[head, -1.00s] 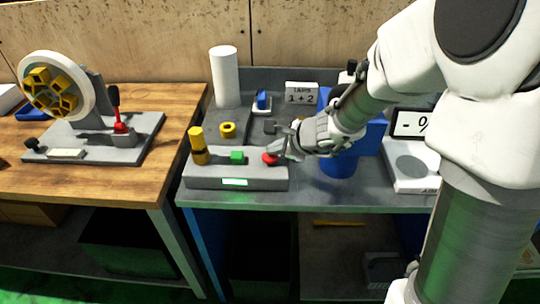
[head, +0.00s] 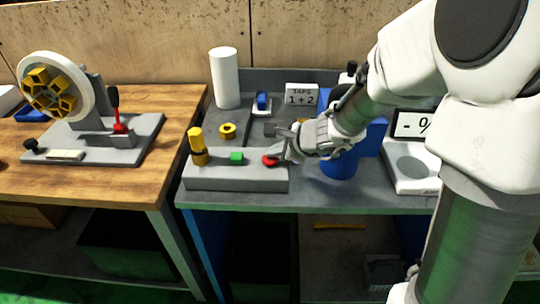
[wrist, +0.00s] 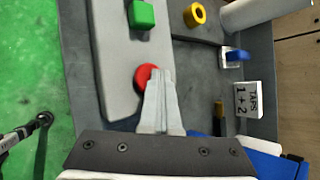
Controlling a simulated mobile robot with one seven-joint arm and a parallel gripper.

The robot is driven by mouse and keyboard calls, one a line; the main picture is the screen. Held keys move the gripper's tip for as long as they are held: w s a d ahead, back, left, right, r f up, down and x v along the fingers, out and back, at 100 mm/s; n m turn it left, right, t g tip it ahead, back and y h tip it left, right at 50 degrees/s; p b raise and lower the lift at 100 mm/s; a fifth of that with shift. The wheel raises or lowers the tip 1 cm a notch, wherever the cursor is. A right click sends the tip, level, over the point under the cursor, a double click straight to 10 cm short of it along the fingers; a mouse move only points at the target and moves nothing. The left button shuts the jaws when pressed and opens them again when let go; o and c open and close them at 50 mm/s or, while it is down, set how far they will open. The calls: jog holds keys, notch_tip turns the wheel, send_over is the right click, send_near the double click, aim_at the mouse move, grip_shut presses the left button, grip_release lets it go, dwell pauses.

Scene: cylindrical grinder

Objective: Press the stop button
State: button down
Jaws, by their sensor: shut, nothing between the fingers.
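The red button (head: 269,160) sits at the right end of a grey control box (head: 235,183), near the front of the grey bench. A green button (head: 237,157) is to its left on the same box. My gripper (head: 284,152) is shut and empty, with its tips at the red button. In the wrist view the shut fingertips (wrist: 160,75) overlap the right edge of the red button (wrist: 145,76), and they appear to touch it. The front of the box shows no lit display.
A yellow post (head: 197,142) stands at the box's left end. Behind are a yellow ring (head: 228,130), a white cylinder (head: 224,78) and a "TAPS 1+2" sign (head: 301,94). A blue container (head: 338,166) and a scale (head: 412,165) are to the right.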

aim_at(274, 160)
jog(key=shift+r+p, duration=0.65)
jog(key=shift+r, duration=0.25)
notch_tip(274, 160, up, 5)
jog(key=p, duration=0.4)
dwell(0.5)
